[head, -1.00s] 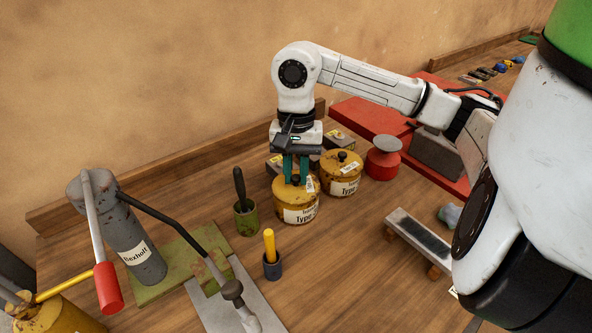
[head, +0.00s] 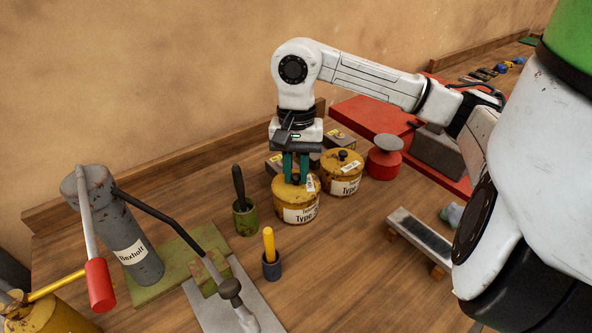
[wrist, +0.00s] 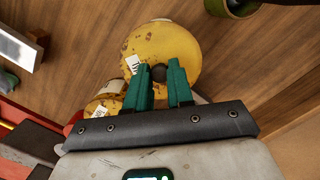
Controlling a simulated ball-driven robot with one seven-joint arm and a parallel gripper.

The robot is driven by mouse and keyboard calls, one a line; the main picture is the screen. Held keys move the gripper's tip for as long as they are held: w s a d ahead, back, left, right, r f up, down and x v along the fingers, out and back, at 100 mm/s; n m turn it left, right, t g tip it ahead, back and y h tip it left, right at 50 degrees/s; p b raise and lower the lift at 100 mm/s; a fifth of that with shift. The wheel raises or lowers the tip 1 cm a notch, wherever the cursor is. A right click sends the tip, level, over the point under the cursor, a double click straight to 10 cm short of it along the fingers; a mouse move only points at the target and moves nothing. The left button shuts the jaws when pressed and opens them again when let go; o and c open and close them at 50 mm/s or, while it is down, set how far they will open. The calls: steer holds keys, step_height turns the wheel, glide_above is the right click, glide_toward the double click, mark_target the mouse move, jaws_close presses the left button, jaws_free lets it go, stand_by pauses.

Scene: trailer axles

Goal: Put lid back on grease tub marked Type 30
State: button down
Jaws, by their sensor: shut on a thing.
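The front yellow grease tub (head: 297,207) stands on the bench with a label reading "Type 3…"; its last character is hard to read. A rusty yellow lid (wrist: 160,48) with a dark knob (wrist: 158,73) lies over this tub. My gripper (head: 296,181) points straight down and its teal fingers are shut on the lid's knob. The lid appears to rest on the tub's rim; whether it is fully seated I cannot tell. A second yellow tub (head: 342,180), lidded with a black knob, stands just behind to the right; its label is partly unreadable.
A green cup (head: 246,220) with a dark handle and a dark cup (head: 271,268) with a yellow handle stand in front left. A red round pot (head: 382,165) is at right. A grey cylinder (head: 122,240) stands far left. Bare bench lies right of the front tub.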

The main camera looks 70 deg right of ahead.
steer(key=c, duration=0.9)
jaws_free()
steer(key=shift+o, duration=0.2)
steer(key=o, duration=0.4)
steer(key=shift+r, duration=0.1)
steer(key=shift+r+p, duration=0.7)
steer(key=shift+r, duration=2.75)
steer(key=shift+c, duration=0.3)
